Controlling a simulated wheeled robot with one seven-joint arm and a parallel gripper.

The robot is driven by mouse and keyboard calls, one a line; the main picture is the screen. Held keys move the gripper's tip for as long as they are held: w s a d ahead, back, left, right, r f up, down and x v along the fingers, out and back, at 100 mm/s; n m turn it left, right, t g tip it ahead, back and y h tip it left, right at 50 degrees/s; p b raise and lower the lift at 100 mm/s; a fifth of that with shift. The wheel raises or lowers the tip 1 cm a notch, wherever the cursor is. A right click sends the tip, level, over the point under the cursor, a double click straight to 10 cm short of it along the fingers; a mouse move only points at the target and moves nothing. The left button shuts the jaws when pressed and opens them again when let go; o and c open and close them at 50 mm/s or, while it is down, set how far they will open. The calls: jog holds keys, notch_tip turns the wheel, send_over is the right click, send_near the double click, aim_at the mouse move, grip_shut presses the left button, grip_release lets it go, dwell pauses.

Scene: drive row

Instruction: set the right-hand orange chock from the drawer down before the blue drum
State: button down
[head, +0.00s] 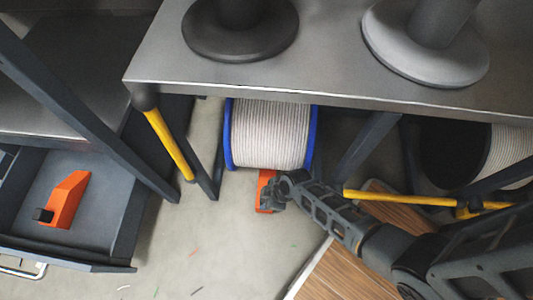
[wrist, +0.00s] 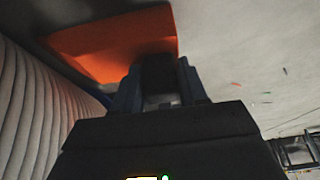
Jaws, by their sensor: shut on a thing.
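An orange chock (head: 265,190) is in my gripper (head: 277,197), just in front of the blue drum (head: 228,145) wound with pale rope. In the wrist view the orange chock (wrist: 115,45) lies beyond the fingers, which are shut on its near end. The pale rope of the drum (wrist: 40,105) is close on the left there. Whether the chock touches the floor or the drum, I cannot tell. Another orange chock (head: 66,200) with a dark end block lies in the open drawer (head: 110,215) at the left.
A grey metal bench (head: 330,70) bearing round dark and light bases stands over the drum. Yellow bars (head: 168,143) and dark legs flank it. A black drum (head: 455,150) is at the right, wood boards (head: 335,275) below. Floor (head: 200,245) between drawer and boards is mostly clear.

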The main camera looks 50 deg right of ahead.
jog(key=shift+f, duration=0.2)
jog(key=shift+f, duration=0.15)
jog(key=c, duration=0.6)
grip_release()
jog(key=shift+s+r+p, duration=0.1)
jog(key=shift+r+p, duration=0.25)
jog(key=shift+r, duration=0.15)
jog(key=p+v, duration=0.3)
jog(key=v, duration=0.3)
jog(key=shift+s+d+r+p, duration=0.2)
jog(key=shift+r+p, duration=0.1)
